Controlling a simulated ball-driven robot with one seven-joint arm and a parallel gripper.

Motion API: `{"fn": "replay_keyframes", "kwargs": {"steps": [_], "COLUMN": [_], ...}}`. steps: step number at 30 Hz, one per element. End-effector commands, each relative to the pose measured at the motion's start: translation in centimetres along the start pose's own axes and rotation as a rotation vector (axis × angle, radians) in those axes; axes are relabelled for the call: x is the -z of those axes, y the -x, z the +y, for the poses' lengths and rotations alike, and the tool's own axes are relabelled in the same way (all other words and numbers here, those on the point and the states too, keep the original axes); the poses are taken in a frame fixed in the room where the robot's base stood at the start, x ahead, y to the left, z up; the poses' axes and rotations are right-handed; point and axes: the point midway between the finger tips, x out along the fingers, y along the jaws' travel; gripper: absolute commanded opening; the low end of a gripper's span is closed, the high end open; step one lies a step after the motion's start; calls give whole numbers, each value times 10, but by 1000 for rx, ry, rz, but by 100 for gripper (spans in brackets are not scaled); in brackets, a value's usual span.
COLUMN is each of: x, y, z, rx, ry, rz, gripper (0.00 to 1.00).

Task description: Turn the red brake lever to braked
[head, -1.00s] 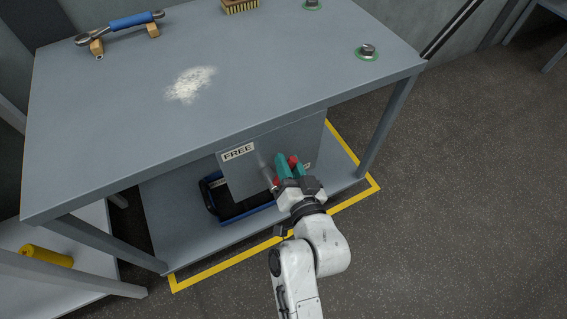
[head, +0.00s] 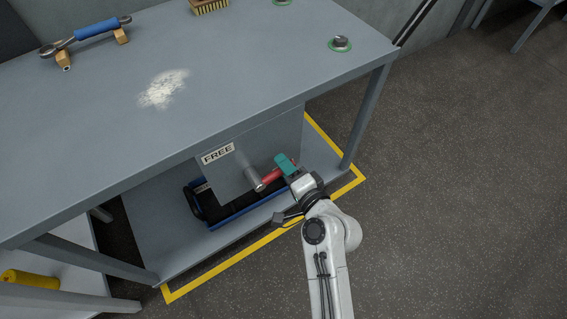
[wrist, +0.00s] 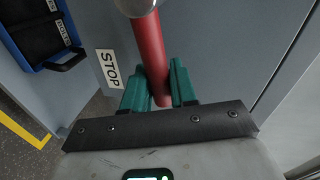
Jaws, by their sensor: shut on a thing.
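The red brake lever (head: 271,176) sticks out to the right from its grey hub (head: 253,179) on the panel (head: 225,176) under the bench. My gripper (head: 288,167) is shut on the lever's outer part. In the wrist view the lever (wrist: 150,48) runs between the two teal fingers (wrist: 159,90), with the round hub (wrist: 137,5) at the top edge. A FREE label (head: 217,154) is at the panel's upper left. A STOP label (wrist: 108,68) shows beside the left finger in the wrist view. I do not see that label in the head view.
A blue-rimmed tray (head: 235,217) sits on the lower shelf (head: 160,235) below the panel. The bench top (head: 100,120) overhangs the panel, and a bench leg (head: 366,120) stands right of it. Yellow tape (head: 240,260) marks the floor. Open floor lies to the right.

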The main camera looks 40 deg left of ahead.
Motion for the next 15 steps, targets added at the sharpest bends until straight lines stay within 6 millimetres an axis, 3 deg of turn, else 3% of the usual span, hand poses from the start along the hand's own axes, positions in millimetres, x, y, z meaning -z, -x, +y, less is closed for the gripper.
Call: {"fn": "replay_keyframes", "kwargs": {"steps": [15], "x": [-1], "y": [-2], "z": [14], "rx": [-2], "ry": [-164], "rz": [-32], "gripper": [0]}}
